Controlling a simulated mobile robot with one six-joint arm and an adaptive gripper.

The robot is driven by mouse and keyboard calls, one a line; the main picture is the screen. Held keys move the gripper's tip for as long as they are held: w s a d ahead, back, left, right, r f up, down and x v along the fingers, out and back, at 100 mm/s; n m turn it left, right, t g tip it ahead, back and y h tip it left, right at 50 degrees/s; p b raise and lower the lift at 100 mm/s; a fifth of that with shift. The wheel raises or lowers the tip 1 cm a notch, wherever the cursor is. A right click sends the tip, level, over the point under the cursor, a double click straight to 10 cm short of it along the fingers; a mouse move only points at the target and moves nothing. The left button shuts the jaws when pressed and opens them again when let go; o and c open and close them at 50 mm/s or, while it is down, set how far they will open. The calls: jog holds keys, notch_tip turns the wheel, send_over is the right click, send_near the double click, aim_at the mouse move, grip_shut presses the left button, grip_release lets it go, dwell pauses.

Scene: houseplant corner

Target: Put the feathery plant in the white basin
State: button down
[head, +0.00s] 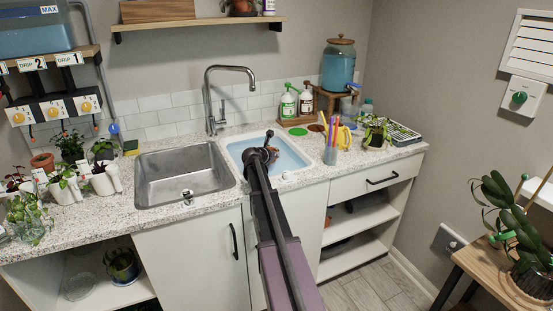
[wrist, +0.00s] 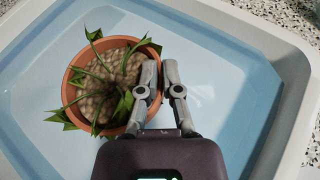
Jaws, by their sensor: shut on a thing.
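A plant in a terracotta pot (wrist: 78,62) has pebbles on its soil and long drooping green leaves with pointed tips. The white basin (wrist: 240,24) with a pale blue inside surrounds it in the wrist view. My gripper (wrist: 160,66) is shut on the pot's right rim, one finger inside the rim and one outside. In the head view, my gripper (head: 264,145) reaches over the basin (head: 294,158), set in the counter. The pot (head: 275,150) shows only partly there behind my gripper. I cannot tell whether the pot touches the basin floor.
A steel sink (head: 180,172) with a tall faucet (head: 208,100) lies left of the basin. A cup of pens (head: 330,152) and a potted plant (head: 376,134) stand to its right. Soap bottles (head: 288,102) stand behind. Several small pots crowd the counter's left end.

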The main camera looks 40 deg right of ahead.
jog(key=shift+f, duration=0.1)
dwell(0.3)
jog(key=c, duration=0.8)
grip_release()
jog(key=p+v, duration=0.4)
jog(key=v, duration=0.8)
jog(key=shift+p, duration=0.35)
